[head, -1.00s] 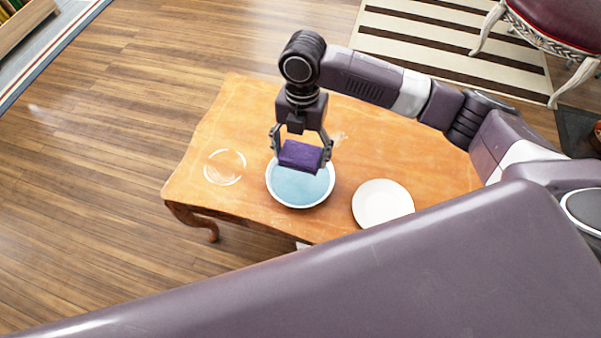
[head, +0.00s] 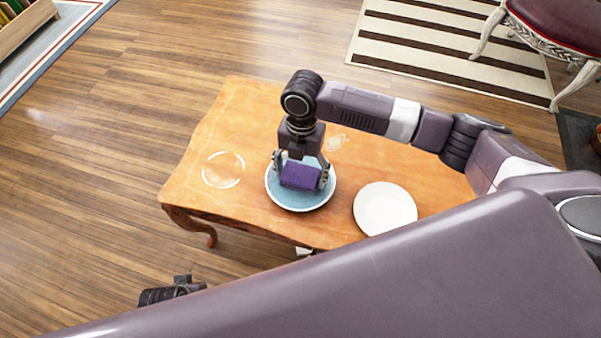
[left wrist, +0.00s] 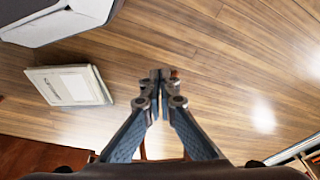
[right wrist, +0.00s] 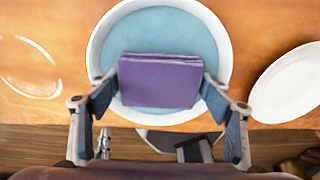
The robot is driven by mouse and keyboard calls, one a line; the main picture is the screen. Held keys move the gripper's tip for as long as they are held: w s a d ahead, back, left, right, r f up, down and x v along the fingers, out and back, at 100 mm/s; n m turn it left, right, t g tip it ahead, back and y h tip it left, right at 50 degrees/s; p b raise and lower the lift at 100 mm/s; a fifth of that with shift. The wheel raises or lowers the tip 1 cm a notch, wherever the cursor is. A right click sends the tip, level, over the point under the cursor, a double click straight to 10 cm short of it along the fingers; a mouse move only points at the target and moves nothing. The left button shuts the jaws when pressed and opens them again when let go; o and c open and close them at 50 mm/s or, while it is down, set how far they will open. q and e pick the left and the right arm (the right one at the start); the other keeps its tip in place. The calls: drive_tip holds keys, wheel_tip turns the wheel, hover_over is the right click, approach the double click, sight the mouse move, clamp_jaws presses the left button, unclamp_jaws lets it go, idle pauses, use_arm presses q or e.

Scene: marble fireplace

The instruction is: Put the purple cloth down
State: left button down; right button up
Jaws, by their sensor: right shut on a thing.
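The purple cloth (head: 300,176) is a folded block between the fingers of my right gripper (head: 301,178), which is shut on it. In the head view the cloth is over the white-rimmed basin (head: 272,198) with a blue inside. In the right wrist view the cloth (right wrist: 160,82) covers the middle of the basin (right wrist: 221,42), with blue showing around it. I cannot tell whether it touches the blue surface. In the left wrist view my left gripper (left wrist: 160,76) points at the floor with its fingertips together and nothing visible between them.
The wooden table (head: 240,110) also bears a white plate (head: 385,208) right of the basin and a clear glass dish (head: 223,169) to the left. A pale boxy object (left wrist: 70,86) lies on the floor in the left wrist view. A red-seated chair (head: 560,25) stands at upper right.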

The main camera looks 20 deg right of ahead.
sight(301, 169)
drive_tip(key=o, duration=1)
drive_tip(key=shift+f, duration=0.1)
drive_tip(key=shift+w+r, duration=0.1)
drive_tip(key=shift+r, duration=0.5)
use_arm(q)
drive_tip(key=s+f+p, duration=0.2)
drive_tip(key=s+f, duration=0.1)
drive_tip(key=f, duration=0.5)
drive_tip(key=shift+s+a+g+p, duration=0.2)
drive_tip(key=shift+s+g+p, duration=0.1)
drive_tip(key=shift+s, duration=0.05)
use_arm(e)
drive_tip(key=r, duration=0.7)
drive_tip(key=w+r, duration=0.1)
drive_tip(key=r, duration=0.3)
drive_tip(key=shift+d, duration=0.3)
use_arm(q)
drive_tip(key=shift+f, duration=0.1)
